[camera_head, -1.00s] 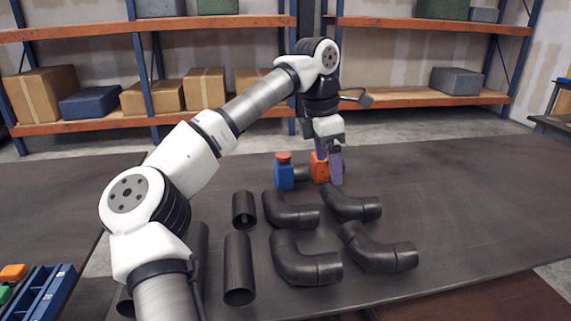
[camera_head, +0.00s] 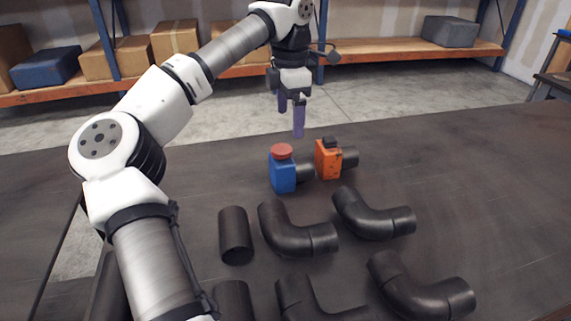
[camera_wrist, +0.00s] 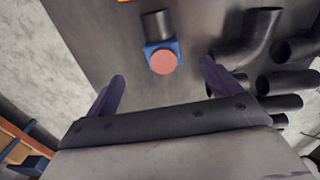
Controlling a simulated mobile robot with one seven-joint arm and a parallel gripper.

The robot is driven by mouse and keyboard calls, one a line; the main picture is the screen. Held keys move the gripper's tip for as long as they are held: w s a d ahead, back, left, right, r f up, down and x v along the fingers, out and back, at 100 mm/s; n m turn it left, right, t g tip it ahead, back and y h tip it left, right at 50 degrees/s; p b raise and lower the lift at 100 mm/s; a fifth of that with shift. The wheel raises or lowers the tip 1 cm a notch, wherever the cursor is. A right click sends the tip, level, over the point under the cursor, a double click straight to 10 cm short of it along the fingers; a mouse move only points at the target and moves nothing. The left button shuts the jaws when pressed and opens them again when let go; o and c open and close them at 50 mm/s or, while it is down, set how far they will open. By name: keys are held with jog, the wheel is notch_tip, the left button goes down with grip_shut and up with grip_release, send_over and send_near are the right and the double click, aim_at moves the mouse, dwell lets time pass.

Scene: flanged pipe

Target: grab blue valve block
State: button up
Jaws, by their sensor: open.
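The blue valve block (camera_head: 282,174) stands on the dark table with a round red knob on top and a black pipe stub at its right. It also shows in the wrist view (camera_wrist: 149,46), with the red knob covering much of it, ahead of the fingers and between their lines. My gripper (camera_head: 291,120) is open and empty, with purple fingers above and behind the blue block in the head view. In the wrist view my gripper (camera_wrist: 162,80) has its fingers spread wide, touching nothing.
An orange valve block (camera_head: 328,160) with its own pipe stub stands just right of the blue one. Several black pipe elbows (camera_head: 290,236) and straight pipes (camera_head: 235,235) lie nearer the camera. The table to the right is clear. Shelves with boxes stand behind.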

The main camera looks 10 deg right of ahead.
aim_at(288, 148)
notch_tip(288, 148, down, 6)
jog(key=shift+s+f, duration=0.1)
jog(key=shift+f, duration=0.15)
jog(key=shift+a+f+p, duration=0.2)
jog(key=shift+f+p, duration=0.65)
jog(key=shift+f, duration=1.8)
jog(key=shift+r, duration=0.1)
grip_shut()
